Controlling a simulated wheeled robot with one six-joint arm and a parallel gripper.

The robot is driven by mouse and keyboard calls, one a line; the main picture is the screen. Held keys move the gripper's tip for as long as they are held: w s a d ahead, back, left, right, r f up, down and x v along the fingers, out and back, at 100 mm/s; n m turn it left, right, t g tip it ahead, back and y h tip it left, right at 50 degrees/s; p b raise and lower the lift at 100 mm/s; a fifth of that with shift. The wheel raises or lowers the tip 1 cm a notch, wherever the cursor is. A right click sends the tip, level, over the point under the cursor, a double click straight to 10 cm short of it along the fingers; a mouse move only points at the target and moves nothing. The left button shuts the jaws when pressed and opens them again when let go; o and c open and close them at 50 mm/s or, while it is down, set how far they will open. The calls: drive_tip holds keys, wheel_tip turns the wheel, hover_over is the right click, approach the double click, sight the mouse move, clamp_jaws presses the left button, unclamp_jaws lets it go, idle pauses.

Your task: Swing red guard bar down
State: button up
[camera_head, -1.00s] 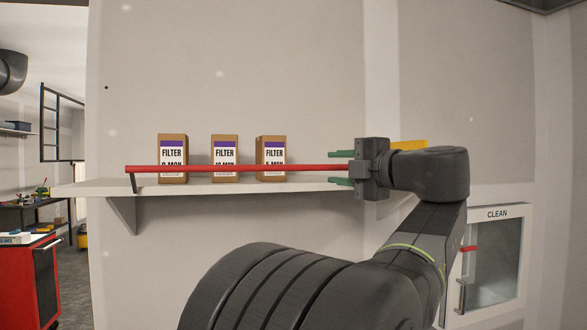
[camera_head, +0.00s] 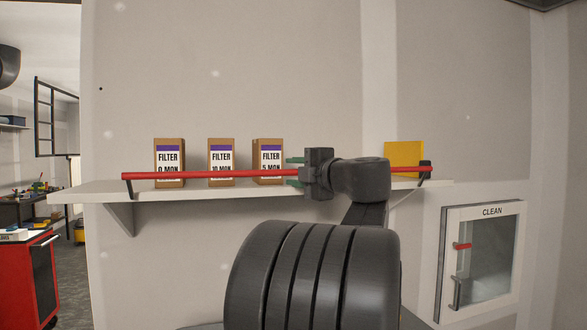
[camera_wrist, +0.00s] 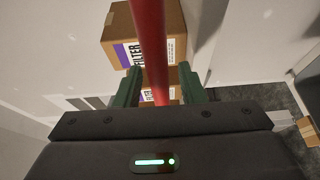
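The red guard bar (camera_head: 226,174) runs level along the front of the wall shelf, in front of the filter boxes. It is raised a little above the shelf, on a dark bracket at each end. My gripper (camera_head: 289,172) is at the bar, just right of the rightmost box, with one green finger above the bar and one below. In the wrist view the bar (camera_wrist: 152,45) passes between the two fingers, with gaps on both sides. The gripper is open and not clamped on it. My wrist hides part of the bar.
Three brown filter boxes, left (camera_head: 169,150), middle (camera_head: 221,151) and right (camera_head: 268,148), stand on the shelf (camera_head: 88,191). A yellow item (camera_head: 403,155) is at the shelf's right end. A CLEAN cabinet (camera_head: 488,255) is lower right. A red cart (camera_head: 17,285) is far left.

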drive_tip(key=shift+w+a, duration=0.25)
drive_tip(key=shift+w, duration=0.05)
drive_tip(key=shift+c, duration=0.3)
clamp_jaws()
drive_tip(key=shift+f+b, duration=0.15)
drive_tip(key=shift+b, duration=0.15)
